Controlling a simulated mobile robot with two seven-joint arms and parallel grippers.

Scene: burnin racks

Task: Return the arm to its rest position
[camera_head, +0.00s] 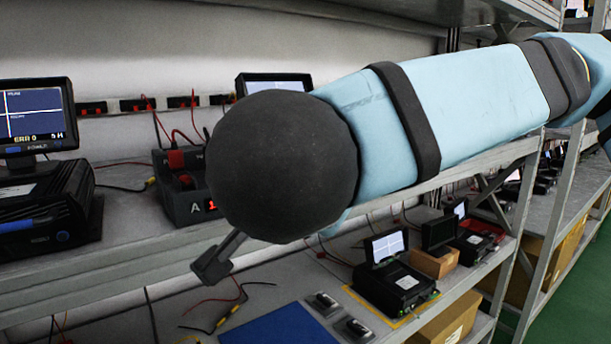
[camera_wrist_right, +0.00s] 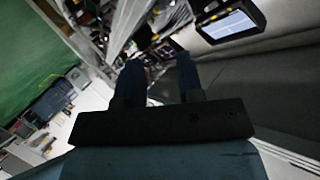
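My right arm reaches in from the right edge across the head view. It is light blue with dark bands and has a large dark round end near the middle. A small dark part (camera_head: 213,261), which looks like a piece of my right gripper, sticks out below that end; the rest is hidden behind the arm. In the right wrist view my right gripper (camera_wrist_right: 158,75) shows two dark fingers apart, with nothing held between them. My left gripper is not in view.
A monitor (camera_head: 33,116) on a black unit stands on the upper shelf at left. A red-and-black device marked A (camera_head: 182,200) is behind the arm's end. Below, the lower shelf holds a blue mat (camera_head: 278,327) and black testers (camera_head: 392,285). Green floor (camera_head: 578,290) is clear at right.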

